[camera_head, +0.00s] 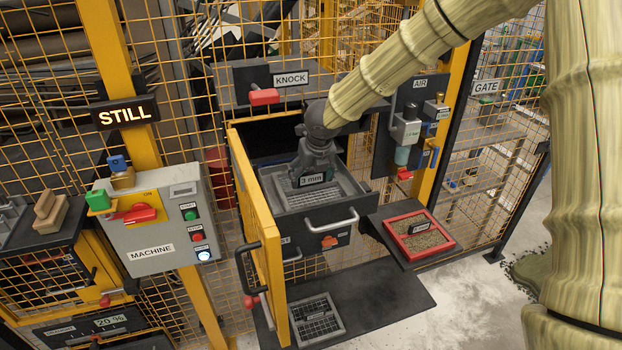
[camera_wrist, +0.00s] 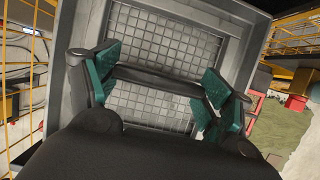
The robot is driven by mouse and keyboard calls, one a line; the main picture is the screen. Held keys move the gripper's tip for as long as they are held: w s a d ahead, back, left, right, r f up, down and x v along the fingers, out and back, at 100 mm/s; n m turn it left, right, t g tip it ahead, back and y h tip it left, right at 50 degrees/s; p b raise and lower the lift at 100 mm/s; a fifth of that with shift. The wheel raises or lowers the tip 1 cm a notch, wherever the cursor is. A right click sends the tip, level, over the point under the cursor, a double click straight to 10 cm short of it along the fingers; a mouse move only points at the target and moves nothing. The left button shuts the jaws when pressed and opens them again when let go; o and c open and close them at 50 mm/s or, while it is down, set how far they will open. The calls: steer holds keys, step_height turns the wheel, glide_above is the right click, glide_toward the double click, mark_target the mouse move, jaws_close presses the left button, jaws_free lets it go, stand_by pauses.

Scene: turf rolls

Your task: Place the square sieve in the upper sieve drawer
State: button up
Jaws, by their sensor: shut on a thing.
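A grey square sieve (camera_head: 282,193) with a wire-mesh floor is inside the outline of the pulled-out upper sieve drawer (camera_head: 341,208), a dark box with a pale bar handle. The sieve's mesh (camera_wrist: 165,42) and dark crossbar fill the middle of the wrist view. My gripper (camera_head: 314,178) reaches down from above and is shut on the sieve, its teal pads at both ends of the crossbar in the wrist view (camera_wrist: 160,85). I cannot tell whether the sieve rests fully on the drawer floor.
A yellow mesh door (camera_head: 262,235) stands open left of the drawer. A red tray of soil (camera_head: 418,236) sits on a ledge at the right. Another grey sieve (camera_head: 317,320) lies low on a dark plate. A machine control box (camera_head: 160,220) is at the left.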

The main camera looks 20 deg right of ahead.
steer(key=o, duration=1.3)
steer(key=shift+f, duration=0.1)
steer(key=shift+c, duration=0.2)
steer(key=b+v, duration=0.2)
steer(key=v, duration=1)
steer(key=shift+b, duration=0.3)
